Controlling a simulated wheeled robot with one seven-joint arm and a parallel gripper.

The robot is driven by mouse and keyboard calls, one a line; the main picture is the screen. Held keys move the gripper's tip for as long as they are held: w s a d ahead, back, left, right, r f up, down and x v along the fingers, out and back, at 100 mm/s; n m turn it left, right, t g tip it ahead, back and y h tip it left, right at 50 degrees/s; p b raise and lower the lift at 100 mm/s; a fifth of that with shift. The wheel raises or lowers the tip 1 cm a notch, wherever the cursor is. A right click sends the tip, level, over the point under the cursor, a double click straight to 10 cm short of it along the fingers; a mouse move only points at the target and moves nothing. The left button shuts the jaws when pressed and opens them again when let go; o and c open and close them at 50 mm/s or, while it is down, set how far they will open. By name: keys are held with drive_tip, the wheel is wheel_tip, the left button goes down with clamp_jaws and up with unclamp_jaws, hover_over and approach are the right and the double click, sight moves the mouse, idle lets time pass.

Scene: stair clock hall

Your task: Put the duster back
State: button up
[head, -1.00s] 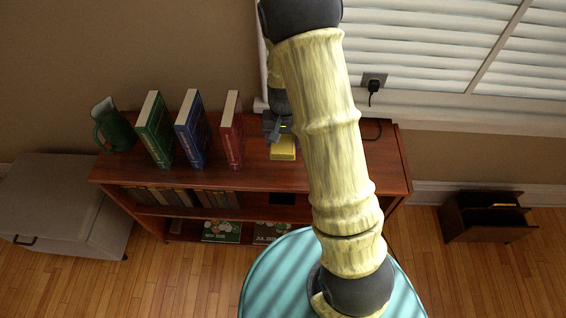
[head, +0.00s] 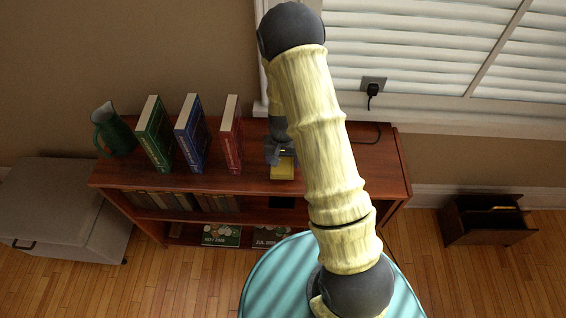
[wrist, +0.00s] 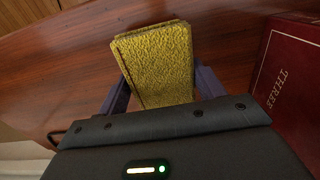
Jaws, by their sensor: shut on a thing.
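The duster is a yellow, folded, textured cloth (head: 283,169), at the front of the bookcase top, right of the red book. It also shows in the wrist view (wrist: 160,62), upright between the two fingers. My gripper (head: 281,154) is shut on it, one finger on each side, and the wrist view shows the gripper (wrist: 163,92) too. The duster's lower part is hidden behind the gripper body in the wrist view. I cannot tell whether it touches the wood.
The bookcase (head: 255,184) carries a green jug (head: 113,130), a green book (head: 153,134), a blue book (head: 193,134) and a red book (head: 231,134). A teal round seat (head: 265,285) is in front.

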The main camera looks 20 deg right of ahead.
sight(283, 161)
drive_tip(key=shift+f, duration=0.7)
drive_tip(key=shift+f, duration=0.1)
drive_tip(key=shift+f, duration=0.1)
drive_tip(key=o, duration=0.9)
drive_tip(key=shift+o, duration=0.2)
wheel_tip(283, 161, up, 12)
drive_tip(key=shift+r, duration=0.2)
